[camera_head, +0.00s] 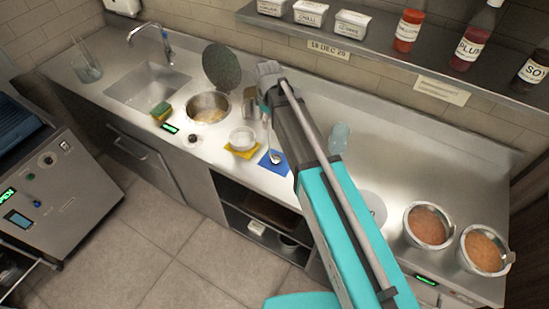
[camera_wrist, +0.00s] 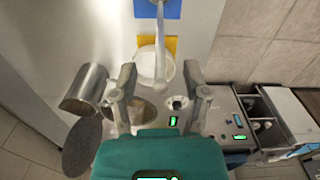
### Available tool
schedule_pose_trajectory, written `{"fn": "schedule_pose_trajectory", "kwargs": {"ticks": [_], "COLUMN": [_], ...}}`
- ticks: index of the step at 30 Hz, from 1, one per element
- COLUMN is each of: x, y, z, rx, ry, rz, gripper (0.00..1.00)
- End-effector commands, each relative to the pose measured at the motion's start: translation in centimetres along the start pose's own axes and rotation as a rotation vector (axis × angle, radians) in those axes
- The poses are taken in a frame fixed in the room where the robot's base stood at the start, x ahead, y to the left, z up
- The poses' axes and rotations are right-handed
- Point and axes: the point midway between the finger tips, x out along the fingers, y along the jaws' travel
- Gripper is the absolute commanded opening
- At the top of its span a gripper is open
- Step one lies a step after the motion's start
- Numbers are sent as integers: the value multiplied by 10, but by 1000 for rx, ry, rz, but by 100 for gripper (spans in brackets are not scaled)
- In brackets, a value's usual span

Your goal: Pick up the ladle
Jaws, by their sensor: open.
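The ladle (camera_head: 276,157) has its bowl on a blue mat (camera_head: 265,164) on the steel counter, and its thin handle rises from there. In the wrist view the ladle handle (camera_wrist: 160,34) runs down the picture from the blue mat (camera_wrist: 172,10), ending in front of the white bowl. My gripper (camera_wrist: 159,69) is open, with the handle's end between its fingers in the picture and no visible contact. In the head view my gripper (camera_head: 268,72) is above the counter behind the mat, partly hidden by my arm.
A white bowl (camera_head: 242,137) stands on a yellow mat left of the blue mat. A metal canister (camera_head: 250,103) and a cooking pot (camera_head: 222,112) with its lid (camera_head: 221,66) behind it stand close by. A shelf (camera_head: 395,52) with tubs and bottles hangs above.

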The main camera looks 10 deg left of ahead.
Motion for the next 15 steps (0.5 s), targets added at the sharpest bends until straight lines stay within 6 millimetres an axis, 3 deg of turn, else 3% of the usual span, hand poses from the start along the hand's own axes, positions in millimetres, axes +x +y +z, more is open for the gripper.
{"fn": "schedule_pose_trajectory", "kwargs": {"ticks": [2,12,15], "x": [0,0,0], "y": [0,0,0], "z": [0,0,0], "rx": [0,0,0], "ry": [0,0,0], "rz": [0,0,0], "gripper": [60,0,0]}}
